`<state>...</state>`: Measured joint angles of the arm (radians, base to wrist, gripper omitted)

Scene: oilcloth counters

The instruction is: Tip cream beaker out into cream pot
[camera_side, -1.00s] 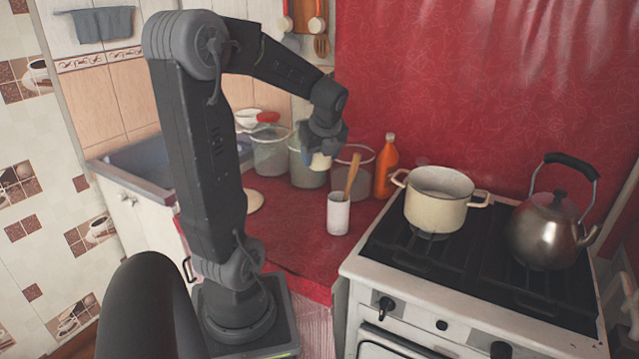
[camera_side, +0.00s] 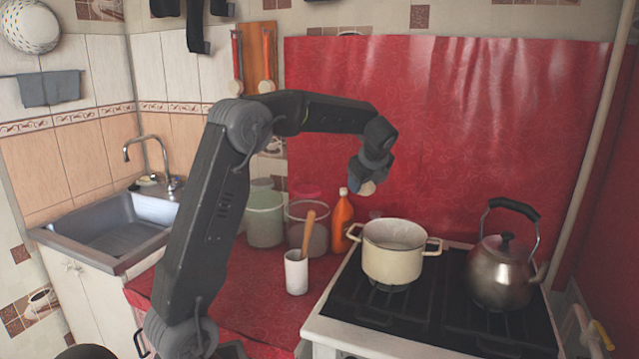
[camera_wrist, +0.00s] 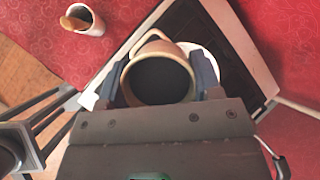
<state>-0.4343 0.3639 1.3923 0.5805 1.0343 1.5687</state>
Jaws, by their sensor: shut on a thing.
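My gripper (camera_side: 372,172) is shut on the cream beaker (camera_side: 366,188), held in the air above the back left side of the cream pot (camera_side: 392,264). In the wrist view the beaker (camera_wrist: 128,84) sits between the two fingers (camera_wrist: 160,78), its round mouth facing the camera and its inside dark. I cannot tell its exact tilt or what it holds. The two-handled pot stands open on the stove's left side. In the wrist view the beaker and gripper hide most of the pot (camera_wrist: 207,54).
A steel kettle (camera_side: 503,275) stands on the stove (camera_side: 430,312) right of the pot. An orange bottle (camera_side: 342,222), a white cup (camera_side: 296,273) with a wooden spoon, and glass jars (camera_side: 265,220) stand left of it. The red wall covering (camera_side: 470,130) is behind.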

